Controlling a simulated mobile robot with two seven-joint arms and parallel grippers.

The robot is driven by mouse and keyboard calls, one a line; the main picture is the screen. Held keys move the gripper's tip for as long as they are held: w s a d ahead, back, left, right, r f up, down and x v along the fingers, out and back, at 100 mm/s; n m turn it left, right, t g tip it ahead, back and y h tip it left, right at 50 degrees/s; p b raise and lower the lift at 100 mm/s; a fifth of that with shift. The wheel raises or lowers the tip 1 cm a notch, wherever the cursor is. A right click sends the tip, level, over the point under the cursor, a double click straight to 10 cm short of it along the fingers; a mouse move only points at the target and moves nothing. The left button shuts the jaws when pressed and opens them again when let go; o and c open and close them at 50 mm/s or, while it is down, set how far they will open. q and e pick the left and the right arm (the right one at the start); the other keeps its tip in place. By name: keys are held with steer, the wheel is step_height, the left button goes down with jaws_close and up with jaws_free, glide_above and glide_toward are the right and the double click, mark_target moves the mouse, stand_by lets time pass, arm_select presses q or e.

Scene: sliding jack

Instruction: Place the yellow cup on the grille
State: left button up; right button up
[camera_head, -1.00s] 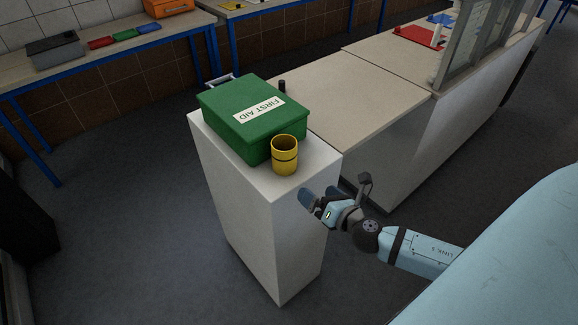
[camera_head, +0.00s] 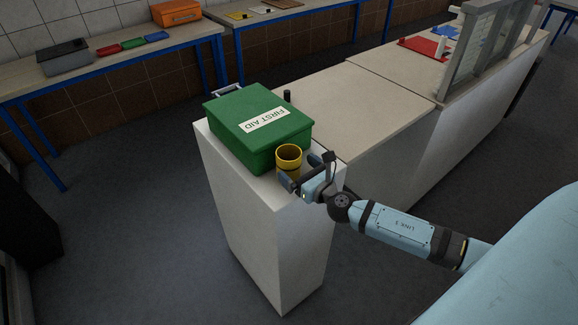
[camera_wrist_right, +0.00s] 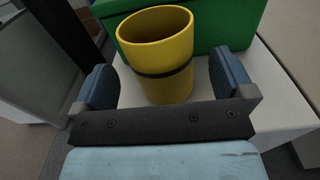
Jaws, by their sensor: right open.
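The yellow cup (camera_head: 288,157) with a dark band stands upright on the white pedestal (camera_head: 235,200), close in front of the green first aid box (camera_head: 262,125). My right gripper (camera_head: 303,172) is open at the cup. In the right wrist view the cup (camera_wrist_right: 158,50) stands between the two blue fingers (camera_wrist_right: 165,85), with a gap visible on either side. Part of the cup's lower side is hidden by a finger in the head view. I cannot identify the grille for certain. My left gripper is not in view.
The green box fills most of the pedestal top behind the cup. A beige counter (camera_head: 365,105) adjoins at the right, with a grey metal frame (camera_head: 480,55) on it. A dark small cylinder (camera_head: 287,96) stands behind the box. Blue-legged tables stand along the back wall.

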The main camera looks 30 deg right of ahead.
mark_target(282, 154)
steer(key=w, duration=0.4)
steer(key=shift+w+a+r+p, duration=0.1)
steer(key=shift+w+a+p, duration=0.1)
steer(key=shift+p, duration=0.15)
steer(key=c, duration=1)
steer(key=shift+r, duration=0.1)
